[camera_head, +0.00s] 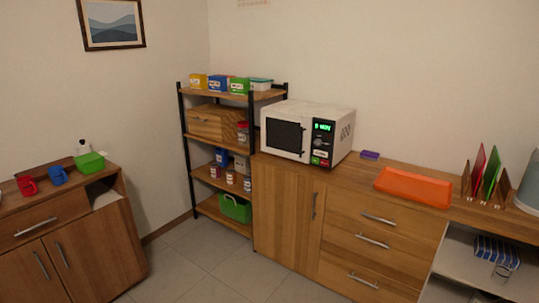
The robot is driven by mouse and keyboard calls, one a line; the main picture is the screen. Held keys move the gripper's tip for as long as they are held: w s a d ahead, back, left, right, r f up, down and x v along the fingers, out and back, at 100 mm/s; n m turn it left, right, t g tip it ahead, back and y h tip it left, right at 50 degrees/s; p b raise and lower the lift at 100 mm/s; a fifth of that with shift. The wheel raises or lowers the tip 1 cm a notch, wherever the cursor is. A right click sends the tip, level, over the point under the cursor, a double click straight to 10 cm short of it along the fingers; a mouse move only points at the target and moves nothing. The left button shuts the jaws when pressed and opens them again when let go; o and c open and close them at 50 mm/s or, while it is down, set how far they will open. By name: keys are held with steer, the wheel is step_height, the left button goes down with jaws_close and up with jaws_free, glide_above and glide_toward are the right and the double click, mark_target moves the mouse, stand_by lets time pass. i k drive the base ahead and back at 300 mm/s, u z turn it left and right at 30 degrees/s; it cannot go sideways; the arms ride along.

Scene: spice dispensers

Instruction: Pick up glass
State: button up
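I cannot make out a clear drinking glass in the head view. A pale grey, rounded object (528,183) is cut off by the right edge on the counter, and I cannot tell what it is. A red mug-like item (27,186) and a blue mug-like item (58,176) stand on the left cabinet. My gripper is not in view.
The left cabinet (92,262) also bears a green container (90,162). A shelf rack (213,210) stands in the corner. A white microwave (304,131) and an orange tray (413,187) sit on the wooden counter (352,175). The tiled floor (190,270) between is clear.

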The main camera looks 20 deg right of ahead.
mark_target(503, 270)
steer(key=z, duration=0.65)
steer(key=i, duration=0.7)
steer(key=z, duration=0.5)
